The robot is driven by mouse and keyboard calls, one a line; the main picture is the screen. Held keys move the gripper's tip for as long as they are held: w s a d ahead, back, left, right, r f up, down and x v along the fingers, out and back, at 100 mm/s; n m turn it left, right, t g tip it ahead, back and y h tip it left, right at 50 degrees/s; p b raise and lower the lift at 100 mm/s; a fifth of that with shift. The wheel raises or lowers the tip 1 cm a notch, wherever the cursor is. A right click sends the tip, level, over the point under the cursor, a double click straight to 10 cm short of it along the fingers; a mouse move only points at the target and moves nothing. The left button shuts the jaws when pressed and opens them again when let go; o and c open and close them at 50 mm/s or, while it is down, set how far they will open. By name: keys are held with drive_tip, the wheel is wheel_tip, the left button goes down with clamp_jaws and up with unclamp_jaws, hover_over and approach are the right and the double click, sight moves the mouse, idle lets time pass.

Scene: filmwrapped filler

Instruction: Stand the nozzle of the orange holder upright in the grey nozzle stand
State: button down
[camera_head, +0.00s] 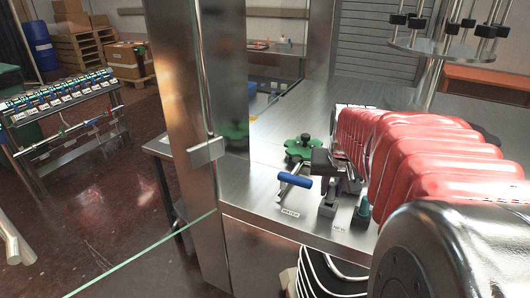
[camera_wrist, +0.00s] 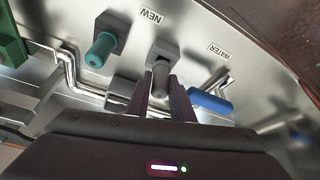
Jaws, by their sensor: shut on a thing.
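A small grey nozzle (camera_wrist: 160,80) is between the two dark fingers of my gripper (camera_wrist: 161,88), which are shut on it. Its far end overlaps the grey nozzle stand (camera_wrist: 165,53) in the wrist view; I cannot tell whether it is seated in the stand or just in front of it. The grey stand also shows in the head view (camera_head: 327,208), below my dark gripper (camera_head: 335,171), where the nozzle itself is not clear. I cannot make out the orange holder in either view.
A teal nozzle (camera_wrist: 101,48) stands in a similar grey block beside the stand, by the NEW label. A blue-handled lever (camera_wrist: 209,100) is close on the other side, near the WATER label. A green knob (camera_head: 304,146) is behind.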

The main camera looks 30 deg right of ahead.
drive_tip(key=shift+f, duration=0.5)
drive_tip(key=shift+s+f, duration=0.1)
drive_tip(key=shift+f, duration=0.3)
idle(1.0)
drive_tip(key=c, duration=1.5)
unclamp_jaws()
drive_tip(key=shift+r, duration=0.1)
drive_tip(key=v, duration=1.3)
drive_tip(key=shift+r, duration=0.35)
